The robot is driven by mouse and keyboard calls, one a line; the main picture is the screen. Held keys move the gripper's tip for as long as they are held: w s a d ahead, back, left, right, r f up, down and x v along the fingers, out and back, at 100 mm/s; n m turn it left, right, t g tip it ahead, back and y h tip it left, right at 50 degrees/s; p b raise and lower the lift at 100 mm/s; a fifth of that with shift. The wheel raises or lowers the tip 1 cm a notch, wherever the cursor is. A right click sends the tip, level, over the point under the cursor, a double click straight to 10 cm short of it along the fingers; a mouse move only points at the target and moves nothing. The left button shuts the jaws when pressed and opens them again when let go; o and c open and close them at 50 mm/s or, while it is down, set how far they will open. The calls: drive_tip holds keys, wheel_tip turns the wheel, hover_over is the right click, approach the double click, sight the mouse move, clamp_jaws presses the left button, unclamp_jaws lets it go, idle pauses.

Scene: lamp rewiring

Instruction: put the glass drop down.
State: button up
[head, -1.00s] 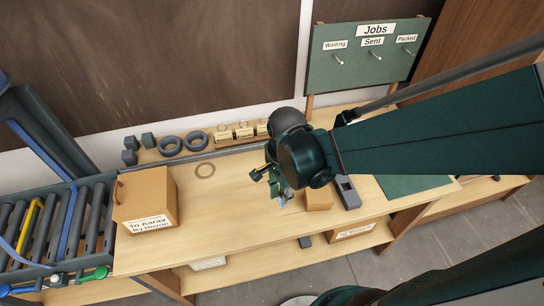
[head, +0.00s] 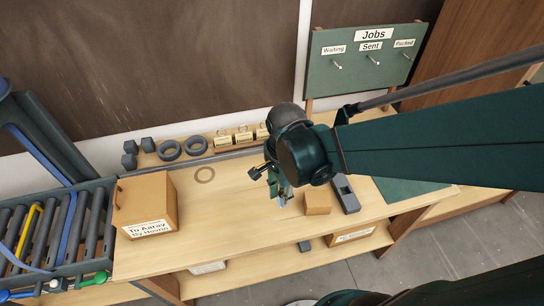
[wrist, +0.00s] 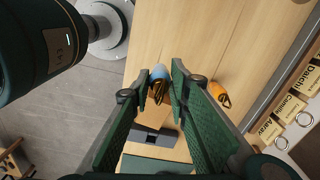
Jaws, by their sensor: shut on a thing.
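My gripper (head: 279,190) is over the middle of the wooden bench (head: 235,210). In the wrist view its two fingers (wrist: 159,80) are closed around a small pale-blue piece with a brown and dark end, which looks like the glass drop (wrist: 158,72). In the head view, a bit of blue (head: 283,202) shows below the fingers, mostly hidden by the gripper. I cannot tell whether the drop touches the bench top.
A small tan block (head: 317,203) and a grey tool (head: 346,193) lie right of my gripper. An orange piece (wrist: 219,93) lies on the bench in the wrist view. A cardboard box (head: 146,203) stands left.

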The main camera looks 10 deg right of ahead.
drive_tip(key=shift+d, duration=0.15)
drive_tip(key=w+d+r+n+p, duration=0.1)
drive_tip(key=d+r, duration=0.5)
drive_tip(key=d, duration=0.7)
drive_tip(key=w+p, duration=0.1)
drive_tip(key=p, duration=0.1)
drive_tip(key=shift+d+r+n+p, duration=0.15)
drive_tip(key=shift+d+n+p, duration=0.15)
drive_tip(key=shift+d+n, duration=0.1)
hover_over(318, 198)
wheel_tip(318, 198, down, 6)
drive_tip(key=shift+b, duration=0.35)
drive_tip(key=shift+s+f, duration=0.1)
drive_tip(key=shift+f, duration=0.2)
drive_tip(key=shift+f, duration=1.7)
drive_tip(key=shift+f+b, duration=0.2)
drive_tip(key=shift+b, duration=0.2)
